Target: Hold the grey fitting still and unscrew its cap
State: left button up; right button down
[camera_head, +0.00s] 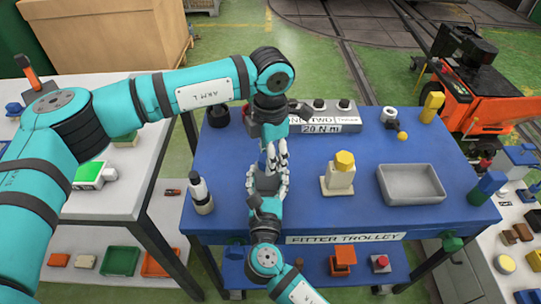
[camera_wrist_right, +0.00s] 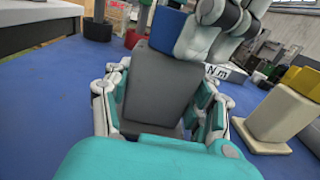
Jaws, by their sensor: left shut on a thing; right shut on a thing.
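The grey fitting (camera_wrist_right: 160,88) is a dark grey block between the fingers of my right gripper (camera_wrist_right: 160,112), which is shut on it. In the head view my right gripper (camera_head: 267,181) comes up from the front edge of the blue trolley and its fingers mostly hide the fitting. A blue cap (camera_wrist_right: 168,30) sits above the fitting in the wrist view. My left gripper (camera_head: 268,155) points down from above, its fingers shut around the blue cap. The cap is largely covered in the head view, and I cannot tell whether it is still threaded.
On the blue trolley (camera_head: 230,220), a cream block with yellow top (camera_head: 341,180) stands right of the grippers, then a grey tray (camera_head: 410,198). A grey box marked 20 N m (camera_head: 330,117) is behind. The front middle is clear.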

pick_arm(q)
jog(key=shift+n, duration=0.3)
jog(key=n, duration=0.5)
jog(key=shift+w+a+n, duration=0.1)
jog(key=shift+w+n, duration=0.05)
jog(key=shift+n, duration=0.25)
jog(key=n, duration=0.6)
jog(key=shift+a, duration=0.15)
jog(key=o, duration=1.3)
jog(key=shift+o, duration=0.3)
